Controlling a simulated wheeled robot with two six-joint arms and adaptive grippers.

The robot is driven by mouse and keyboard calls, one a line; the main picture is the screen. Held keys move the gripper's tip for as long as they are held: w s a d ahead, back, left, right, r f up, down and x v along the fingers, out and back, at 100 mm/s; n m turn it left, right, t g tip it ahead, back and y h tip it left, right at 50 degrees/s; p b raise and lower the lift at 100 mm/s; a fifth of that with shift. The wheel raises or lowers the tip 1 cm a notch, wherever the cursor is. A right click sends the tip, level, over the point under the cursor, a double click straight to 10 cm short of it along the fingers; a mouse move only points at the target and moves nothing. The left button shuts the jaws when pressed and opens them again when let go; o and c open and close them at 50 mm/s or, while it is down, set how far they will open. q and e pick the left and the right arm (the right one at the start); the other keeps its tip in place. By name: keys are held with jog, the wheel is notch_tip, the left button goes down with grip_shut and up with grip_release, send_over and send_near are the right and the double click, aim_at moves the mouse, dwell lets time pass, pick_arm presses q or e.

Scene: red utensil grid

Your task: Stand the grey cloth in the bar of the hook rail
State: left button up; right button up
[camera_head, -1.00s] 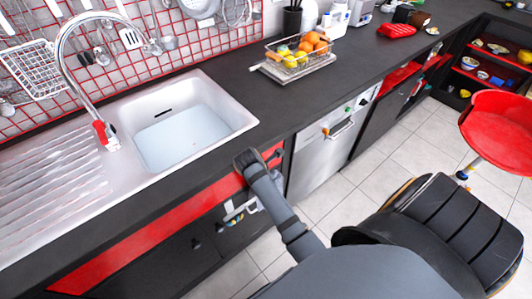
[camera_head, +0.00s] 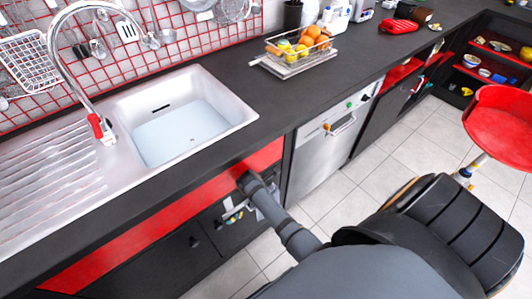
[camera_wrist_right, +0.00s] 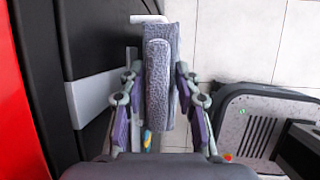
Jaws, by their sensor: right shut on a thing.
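In the right wrist view, the grey cloth (camera_wrist_right: 158,80) is a folded, textured grey strip between the purple-padded fingers of my right gripper (camera_wrist_right: 158,112). The gripper is shut on it. White bar parts, which look like the hook rail (camera_wrist_right: 148,19), show just beyond the cloth's top end; the cloth hides part of them. I cannot tell whether the cloth is inside the bar. In the head view, the rail's pale parts (camera_head: 232,212) show on the dark cabinet front, partly behind my right arm. The right gripper cannot be made out there, and my left gripper is not in view.
The dark counter (camera_head: 240,85) holds a white sink (camera_head: 185,120) and a fruit basket (camera_head: 298,48). A red drawer front (camera_head: 160,220) and a steel dishwasher (camera_head: 330,140) are close to my right arm. A red stool (camera_head: 500,120) stands right; tiled floor (camera_head: 385,150) is open between.

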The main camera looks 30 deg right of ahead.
jog(key=shift+f, duration=1.7)
jog(key=shift+c, duration=0.4)
jog(key=shift+s+f, duration=0.15)
jog(key=shift+f, duration=0.15)
jog(key=shift+s+a+f, duration=0.1)
jog(key=shift+f, duration=0.15)
grip_shut()
jog(key=o, duration=0.8)
grip_release()
jog(key=shift+f, duration=0.1)
jog(key=shift+o, duration=1.1)
jog(key=shift+w+f, duration=0.15)
jog(key=shift+w, duration=0.15)
jog(key=shift+r, duration=0.2)
